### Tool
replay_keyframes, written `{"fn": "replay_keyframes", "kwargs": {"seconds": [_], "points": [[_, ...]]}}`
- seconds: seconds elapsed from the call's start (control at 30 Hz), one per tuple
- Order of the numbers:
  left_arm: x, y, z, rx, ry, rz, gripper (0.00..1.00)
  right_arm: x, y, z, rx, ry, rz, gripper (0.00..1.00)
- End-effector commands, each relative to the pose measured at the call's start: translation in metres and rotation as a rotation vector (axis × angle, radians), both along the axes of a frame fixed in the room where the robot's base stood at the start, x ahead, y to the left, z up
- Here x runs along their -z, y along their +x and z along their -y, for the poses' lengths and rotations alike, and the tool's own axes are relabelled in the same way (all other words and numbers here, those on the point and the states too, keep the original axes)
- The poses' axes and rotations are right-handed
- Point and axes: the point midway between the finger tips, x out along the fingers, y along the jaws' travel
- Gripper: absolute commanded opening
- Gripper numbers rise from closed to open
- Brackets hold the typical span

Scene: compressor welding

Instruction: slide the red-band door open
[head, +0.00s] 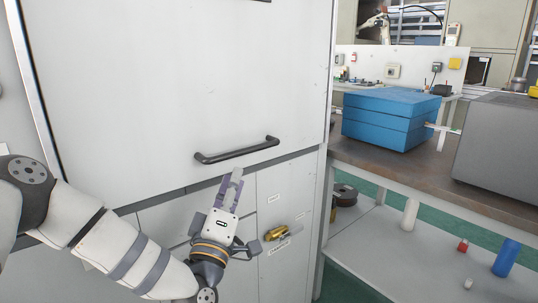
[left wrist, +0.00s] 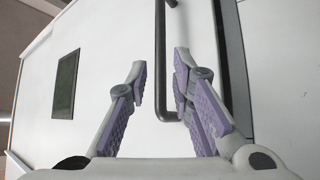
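A large white door panel (head: 150,80) fills the left and middle of the head view, with a dark bar handle (head: 237,150) near its lower edge. No red band shows on it in either view. My left gripper (head: 231,180) is just below the handle in the head view. In the left wrist view its two fingers (left wrist: 160,68) are spread open, with the handle bar (left wrist: 160,45) running between the fingertips. I cannot tell whether either finger touches the bar. My right gripper is in neither view.
A brass-coloured fitting (head: 283,234) sticks out of the lower cabinet front, close right of my left gripper. To the right, a workbench (head: 420,160) carries a blue box (head: 390,118) and a grey box (head: 500,140). A dark rectangular panel (left wrist: 66,84) shows on the door in the wrist view.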

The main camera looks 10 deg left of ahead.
Motion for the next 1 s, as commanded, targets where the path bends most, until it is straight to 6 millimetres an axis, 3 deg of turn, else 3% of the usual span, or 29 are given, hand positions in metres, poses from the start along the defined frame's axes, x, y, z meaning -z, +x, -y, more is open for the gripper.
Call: {"fn": "replay_keyframes", "kwargs": {"seconds": [0.2, 0.4, 0.73, 0.83, 1.0], "points": [[-0.023, 0.052, -0.001, 0.0, 0.001, 0.002, 0.21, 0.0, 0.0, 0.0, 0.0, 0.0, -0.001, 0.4], [-0.035, 0.083, -0.002, 0.002, 0.003, -0.003, 0.21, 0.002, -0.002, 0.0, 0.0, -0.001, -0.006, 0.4], [-0.038, 0.09, -0.002, 0.003, 0.002, -0.004, 0.21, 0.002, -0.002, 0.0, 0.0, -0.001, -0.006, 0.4], [-0.038, 0.089, -0.002, 0.003, 0.003, -0.004, 0.01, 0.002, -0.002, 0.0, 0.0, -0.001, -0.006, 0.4], [-0.038, 0.089, -0.002, 0.003, 0.002, -0.004, 0.0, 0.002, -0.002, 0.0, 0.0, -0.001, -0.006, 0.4]]}}
